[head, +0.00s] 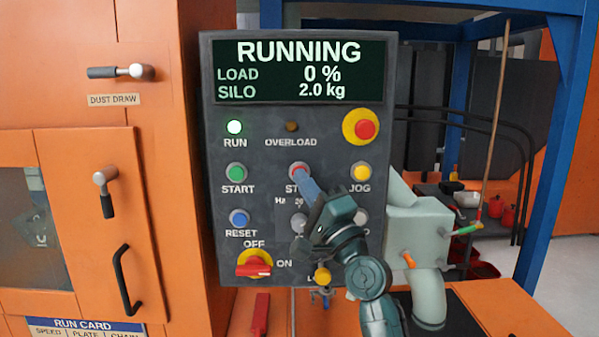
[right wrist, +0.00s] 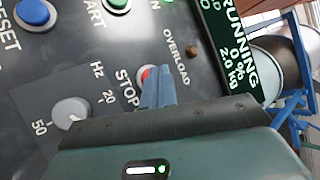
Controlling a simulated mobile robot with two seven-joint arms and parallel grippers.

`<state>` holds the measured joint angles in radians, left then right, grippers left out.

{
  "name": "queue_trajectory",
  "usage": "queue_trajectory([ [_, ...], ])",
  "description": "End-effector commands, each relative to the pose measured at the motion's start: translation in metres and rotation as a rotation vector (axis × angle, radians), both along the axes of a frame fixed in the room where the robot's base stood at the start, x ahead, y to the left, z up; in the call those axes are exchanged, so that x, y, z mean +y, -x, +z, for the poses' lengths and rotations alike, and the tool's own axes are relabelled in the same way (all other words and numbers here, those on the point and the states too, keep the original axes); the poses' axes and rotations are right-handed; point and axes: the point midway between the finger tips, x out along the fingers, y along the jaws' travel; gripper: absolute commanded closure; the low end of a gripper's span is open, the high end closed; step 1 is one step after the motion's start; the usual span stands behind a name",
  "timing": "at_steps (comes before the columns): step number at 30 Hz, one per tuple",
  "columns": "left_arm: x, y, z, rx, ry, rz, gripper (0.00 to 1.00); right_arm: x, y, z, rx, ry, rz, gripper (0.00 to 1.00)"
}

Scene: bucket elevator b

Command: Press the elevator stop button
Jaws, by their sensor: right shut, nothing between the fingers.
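The control panel (head: 265,200) fills the middle of the head view. Its display (head: 300,70) reads RUNNING, load 0 %, silo 2.0 kg. The red stop button (head: 297,169) sits in the panel's middle row, its lower part covered by my fingertips. My right gripper (head: 306,184) is shut and empty, its blue-grey fingertips at the stop button. In the right wrist view the fingertips overlap the red stop button (right wrist: 143,73), which peeks out beside them. I cannot tell whether they touch it. My left gripper is not in view.
Near the stop button are the green start button (head: 236,173), yellow jog button (head: 361,172), blue reset button (head: 239,218) and a speed knob (right wrist: 70,112). A red emergency button (head: 364,128) is upper right. A red rotary switch (head: 254,268) is below.

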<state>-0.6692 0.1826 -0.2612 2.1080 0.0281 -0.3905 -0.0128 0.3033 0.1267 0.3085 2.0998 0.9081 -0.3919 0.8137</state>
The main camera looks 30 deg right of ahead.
Motion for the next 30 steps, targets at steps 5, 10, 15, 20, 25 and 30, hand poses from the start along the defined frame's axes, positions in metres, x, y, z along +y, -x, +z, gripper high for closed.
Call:
queue_trajectory([
  [5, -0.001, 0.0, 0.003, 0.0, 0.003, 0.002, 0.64, 0.003, 0.005, 0.0, 0.0, -0.001, 0.001, 1.0],
  [10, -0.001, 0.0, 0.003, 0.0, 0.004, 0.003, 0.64, 0.003, 0.005, 0.0, 0.0, -0.001, 0.001, 1.0],
  [15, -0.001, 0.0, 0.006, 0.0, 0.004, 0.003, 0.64, 0.006, 0.01, 0.0, 0.001, -0.001, 0.002, 1.0],
  [20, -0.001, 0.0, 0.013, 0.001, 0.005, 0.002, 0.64, 0.015, 0.023, 0.001, 0.001, -0.001, 0.002, 1.0],
  [25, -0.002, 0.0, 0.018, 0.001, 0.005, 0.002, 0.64, 0.024, 0.037, 0.0, 0.002, -0.001, 0.002, 1.0],
  [30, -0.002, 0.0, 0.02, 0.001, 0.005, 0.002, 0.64, 0.029, 0.046, 0.0, 0.0, -0.002, 0.001, 1.0],
])
